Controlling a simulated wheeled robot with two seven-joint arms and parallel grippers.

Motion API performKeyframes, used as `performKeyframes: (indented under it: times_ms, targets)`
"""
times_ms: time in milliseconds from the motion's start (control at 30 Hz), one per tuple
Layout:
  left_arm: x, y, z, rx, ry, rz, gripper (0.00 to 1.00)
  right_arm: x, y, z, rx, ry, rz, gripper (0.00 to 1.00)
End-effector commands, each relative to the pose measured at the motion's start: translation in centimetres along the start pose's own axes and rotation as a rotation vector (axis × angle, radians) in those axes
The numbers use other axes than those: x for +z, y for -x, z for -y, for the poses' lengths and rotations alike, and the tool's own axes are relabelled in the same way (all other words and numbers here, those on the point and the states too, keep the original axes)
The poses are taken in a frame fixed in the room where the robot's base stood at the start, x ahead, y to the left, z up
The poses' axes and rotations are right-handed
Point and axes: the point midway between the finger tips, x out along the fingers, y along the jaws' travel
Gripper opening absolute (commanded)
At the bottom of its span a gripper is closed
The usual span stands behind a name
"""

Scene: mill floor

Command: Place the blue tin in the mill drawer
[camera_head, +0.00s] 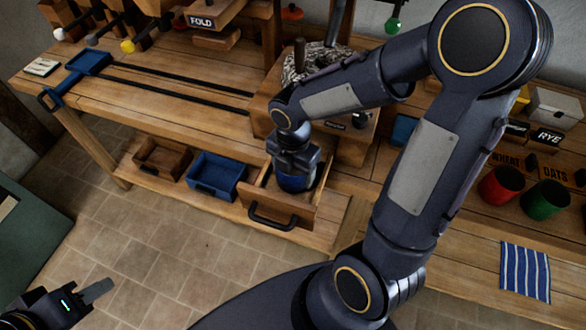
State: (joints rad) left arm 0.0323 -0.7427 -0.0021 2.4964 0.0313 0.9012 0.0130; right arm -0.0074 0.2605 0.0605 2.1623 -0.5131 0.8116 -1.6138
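The blue tin (294,182) is inside the open mill drawer (288,215), within its wooden walls; its lower part is hidden by the drawer front. My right gripper (294,165) is above the drawer, pointing down, with its fingers around the upper part of the tin. It looks shut on it; the fingertips are partly hidden. Whether the tin rests on the drawer floor cannot be seen. My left gripper (98,290) is at the bottom left, over the floor and away from the bench. One grey finger shows, so its opening cannot be told.
A blue tray (217,176) and a wooden box (162,158) stand on the low shelf left of the drawer. Red (501,185) and green (545,201) cups and a striped cloth (525,272) are at the right. Tiled floor lies clear in front.

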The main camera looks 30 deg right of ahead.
Motion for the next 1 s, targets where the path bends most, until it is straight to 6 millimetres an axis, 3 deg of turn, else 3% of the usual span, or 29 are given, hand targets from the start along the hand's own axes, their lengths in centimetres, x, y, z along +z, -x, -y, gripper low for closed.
performKeyframes:
  times_ms: [67, 100, 267, 667, 1000]
  targets:
    - [0.1, -0.2, 0.1, 0.000, 0.000, 0.000, 0.36, 0.0, -0.3, 0.0, 0.000, 0.000, 0.000, 0.46]
    - [0.1, -0.2, 0.1, 0.000, 0.000, 0.000, 0.36, 0.0, -0.4, 0.0, 0.000, 0.000, 0.000, 0.72]
    - [0.1, -0.2, 0.1, 0.000, 0.000, 0.000, 0.36, 0.0, -0.3, 0.0, 0.000, 0.000, 0.000, 0.93]
    - [-0.1, 0.2, -0.1, 0.000, 0.000, 0.000, 0.36, 0.0, 0.7, 0.0, 0.001, 0.000, 0.002, 0.93]
    - [-0.4, 0.8, -0.4, 0.000, 0.000, 0.000, 0.36, 0.1, 7.7, -0.1, 0.006, -0.001, 0.003, 0.93]
